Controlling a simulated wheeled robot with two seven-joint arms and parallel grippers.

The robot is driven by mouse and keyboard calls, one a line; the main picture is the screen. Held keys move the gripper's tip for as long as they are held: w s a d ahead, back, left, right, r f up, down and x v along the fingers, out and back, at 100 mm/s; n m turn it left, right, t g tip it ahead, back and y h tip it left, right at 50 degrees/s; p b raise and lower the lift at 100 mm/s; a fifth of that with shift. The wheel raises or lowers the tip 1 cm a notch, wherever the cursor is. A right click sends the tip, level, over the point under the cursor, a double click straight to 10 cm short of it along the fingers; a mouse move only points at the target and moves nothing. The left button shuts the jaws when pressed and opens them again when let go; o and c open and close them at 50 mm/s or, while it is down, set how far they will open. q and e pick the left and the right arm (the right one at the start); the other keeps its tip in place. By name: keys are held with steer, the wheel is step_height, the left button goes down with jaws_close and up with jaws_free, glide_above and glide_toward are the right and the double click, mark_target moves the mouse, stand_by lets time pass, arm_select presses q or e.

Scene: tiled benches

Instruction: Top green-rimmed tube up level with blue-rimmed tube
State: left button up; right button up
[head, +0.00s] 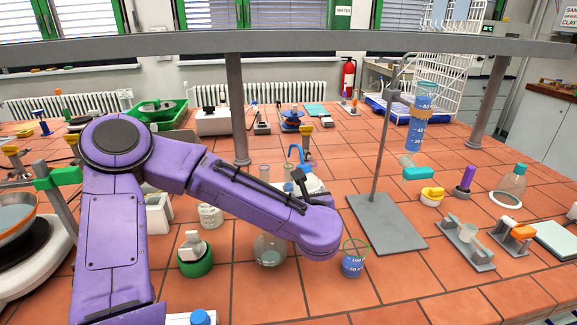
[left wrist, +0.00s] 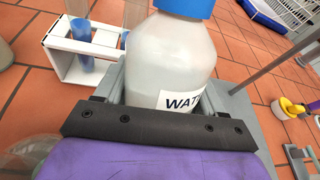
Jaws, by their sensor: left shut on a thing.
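My left gripper (left wrist: 165,105) is shut on a white water bottle (left wrist: 178,55) with a blue cap and a label reading "WAT". A white rack (left wrist: 62,68) stands left of the bottle in the wrist view. It holds a tube with blue liquid (left wrist: 81,38) and another blue-filled tube partly behind the bottle. Tube tops (head: 265,169) show above my forearm in the head view. Rim colours and levels cannot be told. My right gripper is out of view.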

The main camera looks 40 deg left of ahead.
mark_target(309, 165)
arm_select(q)
step_height(309, 165, up, 12)
steer(key=p, duration=0.7)
steer(key=shift+r, duration=0.1)
